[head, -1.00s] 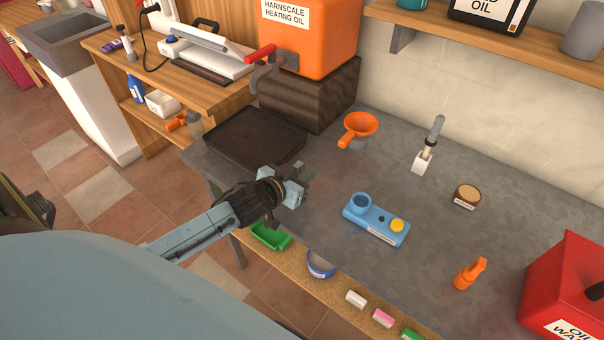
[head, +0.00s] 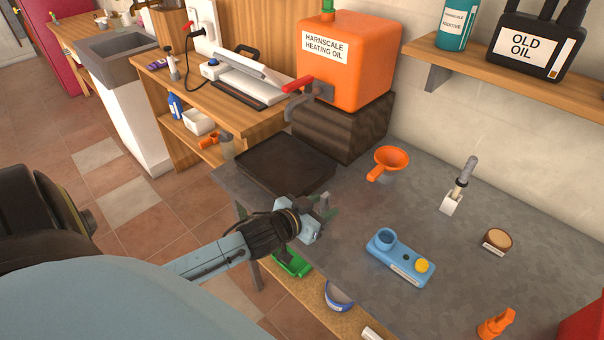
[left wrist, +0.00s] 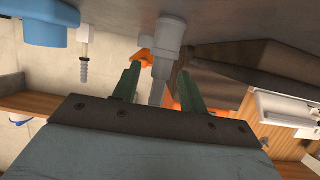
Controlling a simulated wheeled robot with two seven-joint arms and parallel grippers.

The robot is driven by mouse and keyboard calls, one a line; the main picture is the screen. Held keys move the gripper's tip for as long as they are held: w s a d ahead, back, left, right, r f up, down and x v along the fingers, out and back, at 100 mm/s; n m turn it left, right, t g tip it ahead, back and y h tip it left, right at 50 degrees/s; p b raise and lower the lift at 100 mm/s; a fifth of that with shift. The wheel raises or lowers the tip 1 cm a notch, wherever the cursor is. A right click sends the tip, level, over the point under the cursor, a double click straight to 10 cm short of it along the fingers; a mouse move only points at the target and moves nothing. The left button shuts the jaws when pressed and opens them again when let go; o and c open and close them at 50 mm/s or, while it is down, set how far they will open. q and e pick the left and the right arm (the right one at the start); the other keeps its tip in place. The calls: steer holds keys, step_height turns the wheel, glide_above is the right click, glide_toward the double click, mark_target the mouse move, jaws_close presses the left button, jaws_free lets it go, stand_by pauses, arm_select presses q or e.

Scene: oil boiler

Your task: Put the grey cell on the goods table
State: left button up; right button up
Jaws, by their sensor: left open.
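My left gripper (head: 326,208) is over the near edge of the grey worktop (head: 340,230), beside the dark tray. In the left wrist view its two green fingers (left wrist: 156,88) are apart. A pale grey cylinder with a narrower stem (left wrist: 165,45) shows between and beyond the fingers in that view. I cannot tell whether it is the grey cell or whether the fingers touch it. No grey cell stands out in the head view; my gripper may hide it. I cannot tell which table is the goods table. My right gripper is not in view.
On the worktop are the dark tray (head: 285,163), orange funnel (head: 390,160), blue device (head: 400,258), brush-like tool (head: 458,185), round brown-topped piece (head: 497,241) and orange bottle (head: 496,324). The orange oil tank (head: 345,60) stands behind. A wooden bench (head: 185,75) is at left.

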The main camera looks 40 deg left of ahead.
arm_select(q)
steer(key=p+v, duration=0.1)
steer(key=v, duration=0.8)
